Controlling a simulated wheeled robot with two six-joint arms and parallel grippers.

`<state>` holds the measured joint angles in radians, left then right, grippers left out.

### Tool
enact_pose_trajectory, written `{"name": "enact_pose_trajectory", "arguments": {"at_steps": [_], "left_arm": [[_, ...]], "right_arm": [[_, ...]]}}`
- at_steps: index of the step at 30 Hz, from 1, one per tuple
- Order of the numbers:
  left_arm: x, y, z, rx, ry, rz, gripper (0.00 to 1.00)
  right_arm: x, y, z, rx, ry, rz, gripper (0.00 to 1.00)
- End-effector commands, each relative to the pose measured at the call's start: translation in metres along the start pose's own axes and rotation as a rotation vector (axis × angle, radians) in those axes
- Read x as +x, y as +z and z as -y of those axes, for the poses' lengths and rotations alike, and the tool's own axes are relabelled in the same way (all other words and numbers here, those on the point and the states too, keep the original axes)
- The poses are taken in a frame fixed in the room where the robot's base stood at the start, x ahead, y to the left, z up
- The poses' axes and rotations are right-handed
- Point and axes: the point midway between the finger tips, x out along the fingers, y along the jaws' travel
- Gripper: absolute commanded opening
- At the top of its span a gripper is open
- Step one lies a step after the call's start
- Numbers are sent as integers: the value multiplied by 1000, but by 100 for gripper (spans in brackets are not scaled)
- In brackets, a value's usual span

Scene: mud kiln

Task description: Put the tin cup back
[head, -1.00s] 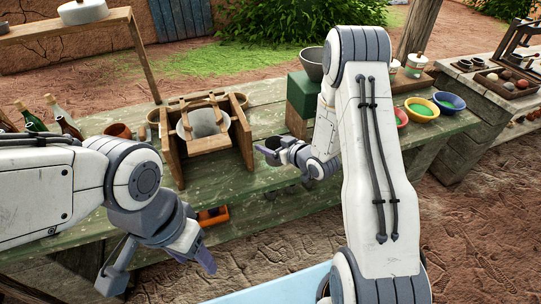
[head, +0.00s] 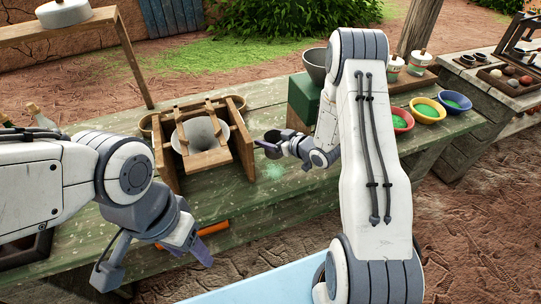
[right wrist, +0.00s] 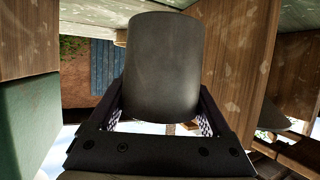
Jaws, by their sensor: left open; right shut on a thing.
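The tin cup is a dark grey cylinder (right wrist: 163,65), held between the two fingers of my right gripper (right wrist: 160,115) in the right wrist view. In the head view my right gripper (head: 272,147) is low over the green table, just right of the wooden stand. The cup is small and dark there, partly merged with the fingers. My left gripper (head: 155,262) is open and empty, in front of the table's near edge, left of the middle.
A wooden stand (head: 240,155) holding a pale grey vessel (head: 200,135) is on the green table (head: 250,215). A green block (head: 303,96) with a dark bowl on it stands behind my right arm. Red, yellow and blue bowls (head: 428,109) are farther right.

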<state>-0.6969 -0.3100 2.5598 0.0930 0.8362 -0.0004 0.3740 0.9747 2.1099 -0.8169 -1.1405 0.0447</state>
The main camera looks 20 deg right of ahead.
Motion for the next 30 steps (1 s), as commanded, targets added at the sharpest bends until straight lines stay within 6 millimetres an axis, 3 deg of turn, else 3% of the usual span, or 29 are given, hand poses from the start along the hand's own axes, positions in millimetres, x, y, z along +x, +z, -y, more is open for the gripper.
{"name": "enact_pose_trajectory", "arguments": {"at_steps": [3,15,29,30], "left_arm": [[-4,0,0,0,0,0,59],[-11,0,-1,0,0,0,59],[-6,0,0,0,0,0,59],[-8,0,-1,0,0,0,59]], "right_arm": [[6,18,-2,3,2,1,33],[25,59,0,2,0,0,33],[29,69,0,0,1,-1,33],[28,68,0,0,1,-1,94]]}}
